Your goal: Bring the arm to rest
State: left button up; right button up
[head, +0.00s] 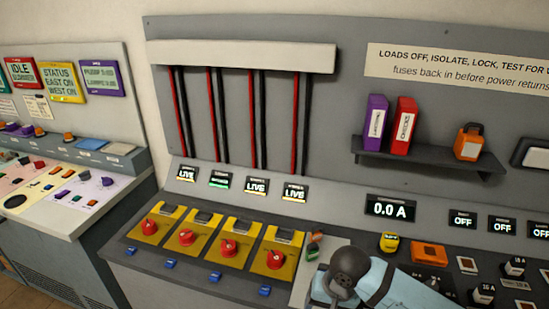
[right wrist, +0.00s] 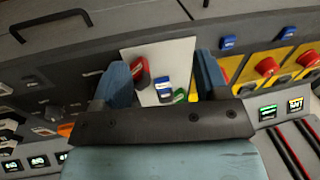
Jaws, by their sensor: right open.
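My right arm comes in from the bottom of the head view as a light-blue link with a dark round joint. My right gripper (right wrist: 163,62) shows in the right wrist view with two blue fingers spread apart and nothing between them that it grips. Beyond the fingers is a pale panel (right wrist: 172,50) with a red item (right wrist: 139,72), a blue-and-white item (right wrist: 164,88) and a green item (right wrist: 180,96). I cannot tell the gap between the fingertips and these items. My left gripper is in neither view.
Several red rotary switches (head: 186,237) on yellow plates line the console, under displays, some reading LIVE. A yellow item (head: 389,242) and an orange block (head: 429,252) sit right of centre. A shelf (head: 430,159) holds two binders and an orange case.

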jog(key=s+a+f+n+t+y, duration=0.25)
jog(key=s+f+t+y, duration=0.2)
jog(key=f, duration=0.25)
jog(key=s+d+f+n+t+h+p, duration=0.1)
jog(key=s+d+f+t, duration=0.4)
jog(key=s+d, duration=0.5)
jog(key=shift+s+d+f+n+t+h, duration=0.2)
jog(key=shift+s+d+n+t+h, duration=0.2)
jog(key=shift+n+h, duration=0.55)
jog(key=shift+w, duration=0.1)
